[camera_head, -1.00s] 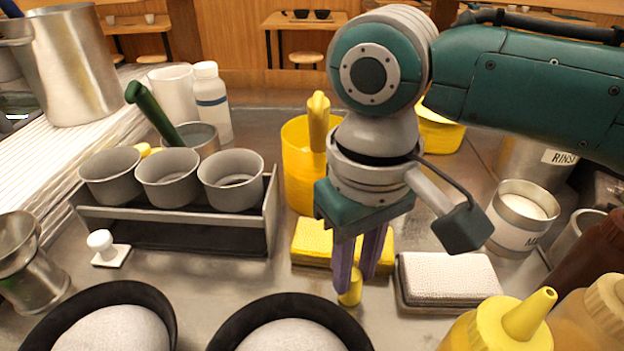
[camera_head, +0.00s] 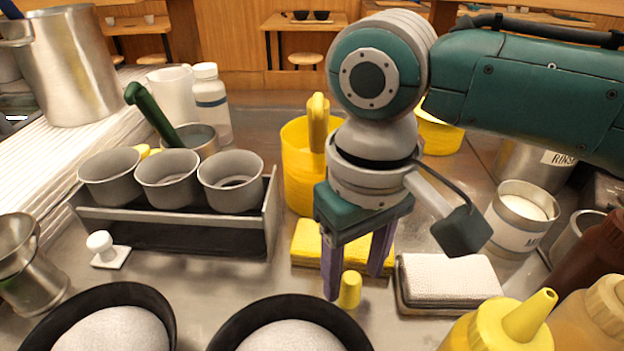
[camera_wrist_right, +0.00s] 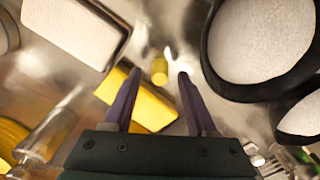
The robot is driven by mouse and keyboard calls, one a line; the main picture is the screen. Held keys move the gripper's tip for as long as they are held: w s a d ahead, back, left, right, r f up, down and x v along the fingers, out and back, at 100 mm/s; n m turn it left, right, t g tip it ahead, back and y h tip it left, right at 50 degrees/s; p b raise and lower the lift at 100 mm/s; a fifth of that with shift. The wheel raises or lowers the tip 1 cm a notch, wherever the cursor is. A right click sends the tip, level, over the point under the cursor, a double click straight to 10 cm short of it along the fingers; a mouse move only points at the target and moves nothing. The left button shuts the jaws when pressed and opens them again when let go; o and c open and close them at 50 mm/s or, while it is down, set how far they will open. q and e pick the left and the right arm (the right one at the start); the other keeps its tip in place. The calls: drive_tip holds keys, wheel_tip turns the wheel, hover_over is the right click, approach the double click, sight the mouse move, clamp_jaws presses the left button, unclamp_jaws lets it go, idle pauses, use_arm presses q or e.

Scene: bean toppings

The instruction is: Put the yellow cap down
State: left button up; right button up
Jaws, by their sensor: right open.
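The small yellow cap (camera_head: 349,289) stands upright on the metal counter, between the yellow sponge and the right black bowl. My right gripper (camera_head: 356,283) points down over it with its purple fingers spread, one on each side. In the right wrist view the cap (camera_wrist_right: 159,71) lies between the open fingertips, with a gap to each finger. My left gripper is not in view.
A yellow sponge (camera_head: 306,243) lies just behind the cap and a white sponge (camera_head: 449,277) to its right. Two black bowls (camera_head: 166,304) stand in front. A yellow squeeze bottle (camera_head: 497,328) is at front right. A rack (camera_head: 185,243) with three metal cups stands left.

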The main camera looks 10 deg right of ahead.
sight(353, 280)
wheel_tip(353, 280, up, 12)
drive_tip(key=p, duration=0.2)
idle(0.4)
